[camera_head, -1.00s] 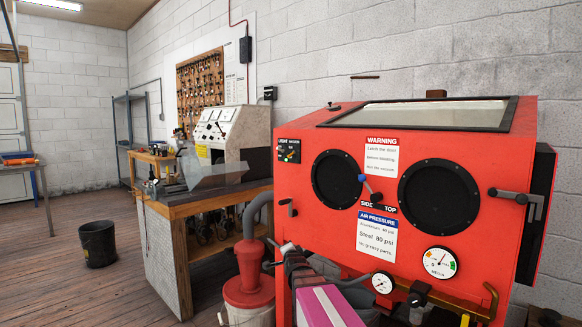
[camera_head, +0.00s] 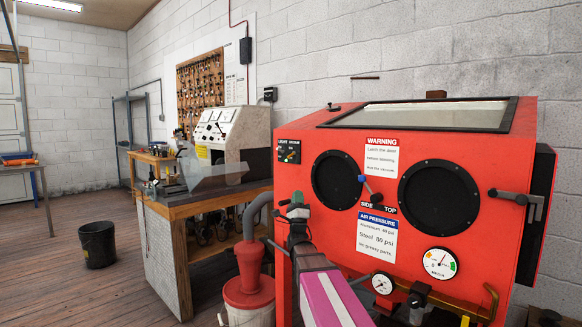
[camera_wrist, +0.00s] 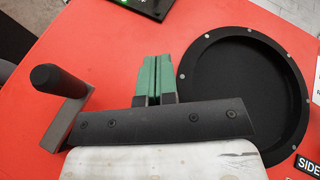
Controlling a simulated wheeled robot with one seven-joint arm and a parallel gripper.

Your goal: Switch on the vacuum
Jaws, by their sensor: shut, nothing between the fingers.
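The switch panel (camera_head: 288,151), a small black plate marked LIGHT and a second, unreadable word, sits at the upper left of the red blasting cabinet (camera_head: 330,240). Its lower edge with a green spot shows at the top of the wrist view (camera_wrist: 146,5). A red-topped vacuum canister (camera_head: 249,285) with a grey hose stands left of the cabinet. My gripper (camera_head: 297,203) is in front of the cabinet's left part, below the panel and apart from it. In the wrist view its green fingertips (camera_wrist: 152,78) are shut together, empty, pointing up toward the panel.
A black-knobbed latch handle (camera_wrist: 62,90) sticks out left of my fingers. The round black glove port (camera_wrist: 245,90) is to their right. A workbench (camera_head: 210,200) stands left of the canister, with a black bucket (camera_head: 98,245) on the floor.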

